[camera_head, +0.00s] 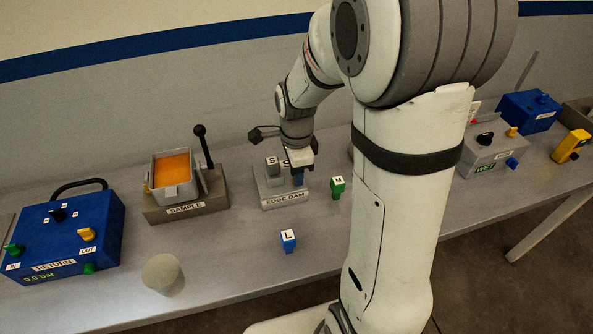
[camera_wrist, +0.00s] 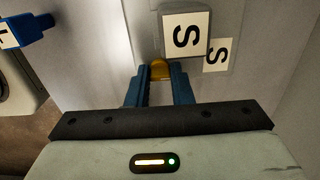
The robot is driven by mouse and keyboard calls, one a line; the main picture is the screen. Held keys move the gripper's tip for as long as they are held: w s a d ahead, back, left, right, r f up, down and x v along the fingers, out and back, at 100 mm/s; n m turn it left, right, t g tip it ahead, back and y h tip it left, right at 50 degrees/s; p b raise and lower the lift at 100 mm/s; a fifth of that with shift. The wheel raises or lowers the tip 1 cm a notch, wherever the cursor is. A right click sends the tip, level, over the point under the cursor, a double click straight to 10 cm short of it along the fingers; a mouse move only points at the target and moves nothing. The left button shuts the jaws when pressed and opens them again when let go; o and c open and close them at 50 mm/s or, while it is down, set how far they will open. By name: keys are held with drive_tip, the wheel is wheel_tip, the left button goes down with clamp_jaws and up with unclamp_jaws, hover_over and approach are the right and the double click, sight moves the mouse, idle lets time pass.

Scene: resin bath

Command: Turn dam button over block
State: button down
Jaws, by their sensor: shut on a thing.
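The EDGE DAM fixture (camera_head: 285,202) is a grey stepped block on the bench, carrying a grey block marked S (camera_head: 271,163). In the wrist view, this S block (camera_wrist: 186,34) sits just beyond the fingers, with a second S label (camera_wrist: 217,54) beside it. My gripper (camera_head: 299,177) points down at the right part of the fixture. In the wrist view, its blue fingers (camera_wrist: 160,78) are shut on a small yellow button (camera_wrist: 160,69). The button is largely hidden between the fingers, and I cannot make it out in the head view.
A green M block (camera_head: 337,188) stands close right of the fixture, and a blue L block (camera_head: 288,241) stands in front. The SAMPLE stand (camera_head: 185,206) with an upright lever is left. The blue RETURN box (camera_head: 62,235) is farther left. The bench between L and RETURN holds a pale round object (camera_head: 162,272).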

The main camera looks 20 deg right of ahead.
drive_tip(key=c, duration=1.6)
unclamp_jaws()
drive_tip(key=shift+o, duration=0.2)
wheel_tip(320, 180, up, 8)
drive_tip(key=s+r+n+t, duration=0.2)
drive_tip(key=s+r+n, duration=0.1)
drive_tip(key=s+n, duration=1.1)
drive_tip(key=n, duration=0.4)
drive_tip(key=shift+s+t, duration=0.2)
drive_tip(key=shift+t, duration=0.2)
